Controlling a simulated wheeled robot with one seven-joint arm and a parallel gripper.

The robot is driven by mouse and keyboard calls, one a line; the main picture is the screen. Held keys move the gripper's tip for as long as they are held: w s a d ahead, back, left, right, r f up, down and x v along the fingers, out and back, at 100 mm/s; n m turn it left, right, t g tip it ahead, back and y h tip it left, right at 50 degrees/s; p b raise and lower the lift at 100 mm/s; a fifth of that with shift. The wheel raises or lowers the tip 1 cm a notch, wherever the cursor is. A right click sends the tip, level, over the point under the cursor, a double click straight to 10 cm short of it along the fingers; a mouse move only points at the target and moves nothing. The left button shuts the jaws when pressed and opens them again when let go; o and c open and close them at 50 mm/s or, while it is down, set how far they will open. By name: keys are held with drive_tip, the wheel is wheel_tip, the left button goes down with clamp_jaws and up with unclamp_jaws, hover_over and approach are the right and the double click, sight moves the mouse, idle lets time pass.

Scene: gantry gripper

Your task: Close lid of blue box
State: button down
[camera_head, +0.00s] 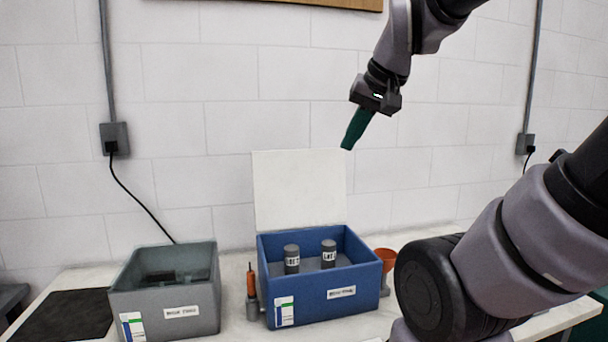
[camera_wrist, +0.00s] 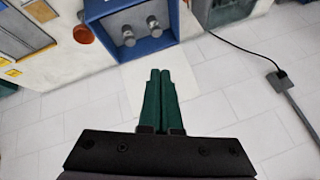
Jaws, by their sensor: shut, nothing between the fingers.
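The blue box (camera_head: 325,305) stands on the table in the head view, with its white lid (camera_head: 298,190) raised upright at the back. Two grey labelled cylinders (camera_head: 291,259) (camera_head: 328,254) stand inside it. The box also shows at the top of the wrist view (camera_wrist: 163,45), with the pale lid (camera_wrist: 150,82) near the fingertips. My gripper (camera_head: 347,147) is shut and empty, its green fingers pointing down above the lid's upper right corner. In the wrist view the shut fingertips (camera_wrist: 160,72) overlap the lid; I cannot tell whether they touch it.
A grey box (camera_head: 197,325) stands left of the blue box, with an orange-handled tool (camera_head: 251,282) between them. An orange funnel-like cup (camera_head: 386,257) is close on the right. A dark mat (camera_head: 65,316) lies at far left. The wall is close behind.

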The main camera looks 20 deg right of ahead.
drive_tip(key=w+d+r+n+h, duration=0.1)
drive_tip(key=w+r, duration=0.1)
drive_tip(key=w, duration=1.5)
drive_tip(key=w+d+r+n, duration=0.1)
drive_tip(key=w, duration=1.6)
drive_tip(key=w+f+n+h, duration=0.15)
drive_tip(key=w+f, duration=0.35)
drive_tip(key=w, duration=0.8)
drive_tip(key=shift+t, duration=0.4)
drive_tip(key=shift+w+d+f, duration=0.1)
drive_tip(key=shift+w+f, duration=0.25)
drive_tip(key=shift+f, duration=0.95)
drive_tip(key=shift+w+f, duration=0.4)
drive_tip(key=shift+f, duration=0.95)
drive_tip(key=shift+w+d+f, duration=0.1)
drive_tip(key=shift+w+f, duration=0.25)
drive_tip(key=shift+f, duration=0.95)
drive_tip(key=shift+s, duration=0.1)
